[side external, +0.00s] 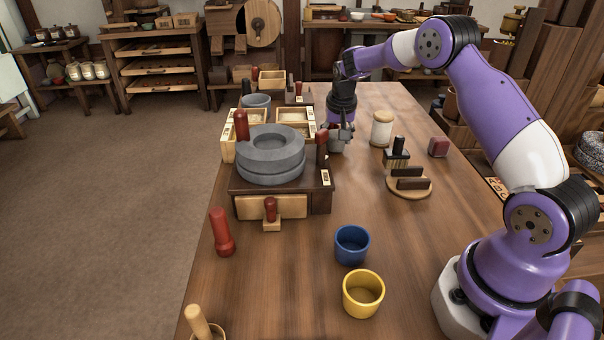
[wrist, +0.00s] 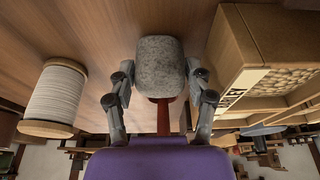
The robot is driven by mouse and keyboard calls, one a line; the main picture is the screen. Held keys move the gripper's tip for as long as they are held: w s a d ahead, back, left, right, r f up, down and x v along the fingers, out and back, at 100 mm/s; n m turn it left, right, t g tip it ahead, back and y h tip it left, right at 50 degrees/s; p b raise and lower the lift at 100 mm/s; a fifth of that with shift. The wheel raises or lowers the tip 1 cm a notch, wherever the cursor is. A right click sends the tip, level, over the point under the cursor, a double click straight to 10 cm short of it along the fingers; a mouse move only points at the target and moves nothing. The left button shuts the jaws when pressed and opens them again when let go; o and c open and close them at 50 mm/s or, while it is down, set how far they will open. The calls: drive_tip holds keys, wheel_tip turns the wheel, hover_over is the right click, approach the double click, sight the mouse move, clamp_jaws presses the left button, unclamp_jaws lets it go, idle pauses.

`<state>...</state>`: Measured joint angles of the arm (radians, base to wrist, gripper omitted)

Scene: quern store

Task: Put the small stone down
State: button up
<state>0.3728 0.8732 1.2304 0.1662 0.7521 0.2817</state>
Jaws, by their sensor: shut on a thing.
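My gripper (side external: 341,137) is low over the table, just right of the wooden boxes behind the quern. In the wrist view its two fingers (wrist: 160,78) are shut on a small stone (wrist: 160,57). The stone is grey, speckled and rounded. A dark red, post-like piece (wrist: 163,117) shows between the fingers, against the stone; I cannot tell whether it is part of it.
The grey round quern (side external: 271,166) on its wooden stand is to the left. A white spool-like jar (side external: 381,129) stands close right of my gripper. An open compartment box (wrist: 265,70) is close by. Blue (side external: 352,245) and yellow (side external: 363,293) cups stand nearer the front.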

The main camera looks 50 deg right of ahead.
drive_tip(key=o, duration=1.1)
drive_tip(key=shift+f, duration=0.1)
drive_tip(key=s+a+r+n, duration=0.1)
drive_tip(key=s+a+r, duration=0.2)
drive_tip(key=r, duration=0.5)
drive_tip(key=s+a+r+n, duration=0.15)
drive_tip(key=a+r, duration=0.25)
drive_tip(key=r, duration=0.4)
drive_tip(key=s+a+n+t, duration=0.1)
drive_tip(key=s+a+n, duration=0.1)
drive_tip(key=s+a, duration=0.2)
drive_tip(key=s+a+n+t+y, duration=0.1)
drive_tip(key=s+a, duration=0.3)
drive_tip(key=s, duration=0.4)
drive_tip(key=s+a+n+t+y, duration=0.1)
drive_tip(key=s+a+n, duration=0.2)
drive_tip(key=s+a, duration=0.2)
drive_tip(key=shift+s+a+f+n, duration=0.1)
drive_tip(key=shift+s+n, duration=0.15)
drive_tip(key=shift+s, duration=0.3)
